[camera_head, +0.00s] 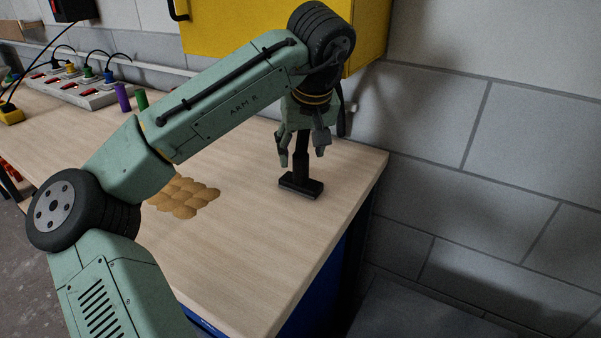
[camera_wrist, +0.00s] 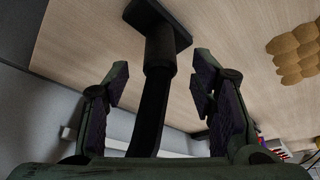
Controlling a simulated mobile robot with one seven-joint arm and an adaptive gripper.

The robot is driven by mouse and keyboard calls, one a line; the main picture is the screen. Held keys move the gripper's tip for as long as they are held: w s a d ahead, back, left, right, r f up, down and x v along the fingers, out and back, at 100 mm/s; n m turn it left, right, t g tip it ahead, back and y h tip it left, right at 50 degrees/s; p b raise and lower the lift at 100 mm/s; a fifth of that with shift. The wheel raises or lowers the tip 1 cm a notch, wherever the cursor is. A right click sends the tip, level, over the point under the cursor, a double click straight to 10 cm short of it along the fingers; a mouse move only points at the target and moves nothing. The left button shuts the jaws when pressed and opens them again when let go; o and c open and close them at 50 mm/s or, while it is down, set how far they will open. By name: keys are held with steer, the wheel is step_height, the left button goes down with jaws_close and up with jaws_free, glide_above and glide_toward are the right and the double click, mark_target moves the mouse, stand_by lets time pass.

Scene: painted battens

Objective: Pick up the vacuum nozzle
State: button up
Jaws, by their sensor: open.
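The vacuum nozzle (camera_head: 301,184) is black, with a flat rectangular foot and an upright tube. It stands on the wooden bench near its right end. My gripper (camera_head: 302,154) is above it, pointing down, with its fingers on either side of the tube. In the wrist view the nozzle's tube (camera_wrist: 158,85) runs between the open fingers of my gripper (camera_wrist: 155,85), with a visible gap on both sides. The nozzle's foot lies beyond the fingertips. The tube's upper part is hidden by my gripper in the head view.
A tan lumpy pad (camera_head: 184,196) lies on the bench (camera_head: 245,240) left of the nozzle. Purple (camera_head: 122,97) and green (camera_head: 141,99) cylinders stand farther back, near a power strip (camera_head: 85,90). A yellow cabinet (camera_head: 230,28) hangs on the wall behind my arm. The bench front is clear.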

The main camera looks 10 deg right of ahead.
mark_target(298, 182)
steer(key=shift+x, duration=1.25)
steer(key=shift+c, duration=0.5)
jaws_close()
